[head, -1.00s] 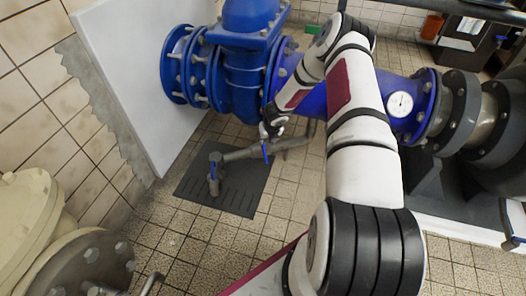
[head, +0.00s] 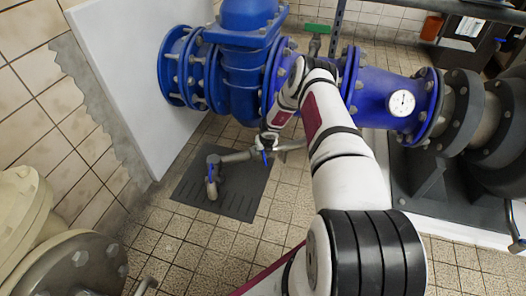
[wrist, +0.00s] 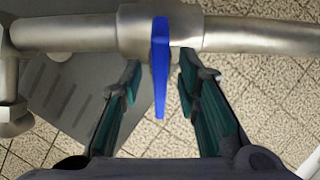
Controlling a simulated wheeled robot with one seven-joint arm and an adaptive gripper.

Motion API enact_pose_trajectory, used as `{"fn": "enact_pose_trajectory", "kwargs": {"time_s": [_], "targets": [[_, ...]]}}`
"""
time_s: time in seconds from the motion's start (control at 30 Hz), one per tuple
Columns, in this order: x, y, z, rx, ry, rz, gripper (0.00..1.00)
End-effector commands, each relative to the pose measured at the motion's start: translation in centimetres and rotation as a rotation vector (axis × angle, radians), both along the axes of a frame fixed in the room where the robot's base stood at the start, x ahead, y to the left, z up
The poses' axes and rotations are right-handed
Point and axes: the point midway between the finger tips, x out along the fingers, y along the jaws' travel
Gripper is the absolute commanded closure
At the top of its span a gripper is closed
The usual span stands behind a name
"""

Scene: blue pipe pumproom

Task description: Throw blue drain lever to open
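The blue drain lever (wrist: 160,68) hangs down the picture from a grey metal drain pipe (wrist: 75,36) in the wrist view. In the head view the lever (head: 265,157) is a small blue strip on the pipe (head: 238,156), just below my gripper (head: 268,148). In the wrist view my gripper (wrist: 158,85) is open, with one teal-padded finger on each side of the lever. A gap shows between the lever and each finger. I cannot tell the exact depth between the fingertips and the pipe.
A dark slotted drain plate (head: 237,198) lies on the tiled floor under the pipe's downturned outlet (head: 211,188). A large blue valve and pipe (head: 246,75) stand behind my arm. A beige flanged pump (head: 75,262) is at lower left. Tiled floor is free in front.

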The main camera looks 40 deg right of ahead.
Motion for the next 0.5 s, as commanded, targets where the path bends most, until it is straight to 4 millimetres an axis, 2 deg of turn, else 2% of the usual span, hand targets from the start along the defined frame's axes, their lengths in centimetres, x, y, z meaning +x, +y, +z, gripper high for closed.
{"fn": "enact_pose_trajectory", "kwargs": {"time_s": [0.17,0.3,0.5], "targets": [[0.00,0.00,0.02,0.000,0.000,0.000,0.70],[-0.01,-0.01,0.03,0.000,0.000,0.001,1.00],[-0.05,-0.08,0.00,-0.002,0.001,0.000,1.00]]}}
